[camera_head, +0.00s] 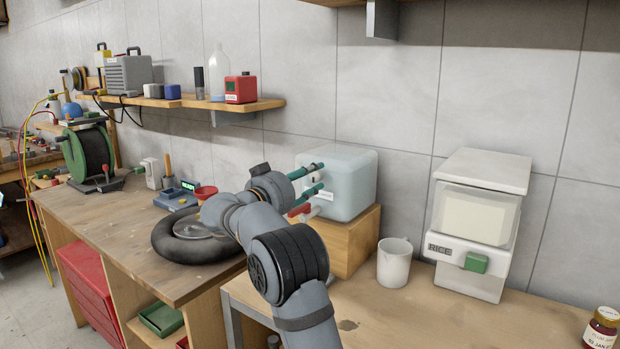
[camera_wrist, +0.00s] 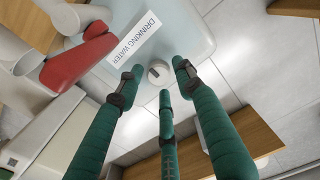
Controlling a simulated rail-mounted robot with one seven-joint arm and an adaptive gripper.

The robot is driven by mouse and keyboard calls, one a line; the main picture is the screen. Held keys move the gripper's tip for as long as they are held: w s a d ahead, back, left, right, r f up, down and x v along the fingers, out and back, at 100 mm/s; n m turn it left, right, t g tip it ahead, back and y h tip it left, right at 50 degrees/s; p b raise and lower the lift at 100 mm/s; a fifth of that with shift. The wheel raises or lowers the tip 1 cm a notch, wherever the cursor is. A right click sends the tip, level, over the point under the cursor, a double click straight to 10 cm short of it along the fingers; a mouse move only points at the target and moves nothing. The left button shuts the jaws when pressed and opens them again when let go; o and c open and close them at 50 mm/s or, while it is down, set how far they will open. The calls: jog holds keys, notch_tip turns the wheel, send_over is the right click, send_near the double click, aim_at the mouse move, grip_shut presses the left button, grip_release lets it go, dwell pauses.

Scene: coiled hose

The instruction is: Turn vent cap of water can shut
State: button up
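The water can (camera_head: 352,182) is a pale bluish, translucent box lying on a wooden block. In the wrist view its face (camera_wrist: 190,30) carries a "DRINKING WATER" label (camera_wrist: 133,40) and a red tap lever (camera_wrist: 78,62). The vent cap (camera_wrist: 158,71) is a small, light round knob with a dark slot-like mark, below the label in that view. My gripper (camera_head: 318,180) is at the can's left face. Its three green fingers (camera_wrist: 158,82) are spread around the cap, with visible gaps to it. In the head view the cap is hidden or too small to tell.
The red tap lever (camera_head: 299,210) is close below my fingers. The wooden block (camera_head: 357,243) stands on the bench. A white mug (camera_head: 394,264) and a rice dispenser (camera_head: 478,225) stand to the right. A black tyre-like ring (camera_head: 180,247) lies left, behind my arm.

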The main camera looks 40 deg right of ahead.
jog(key=shift+r, duration=0.1)
jog(key=c, duration=0.9)
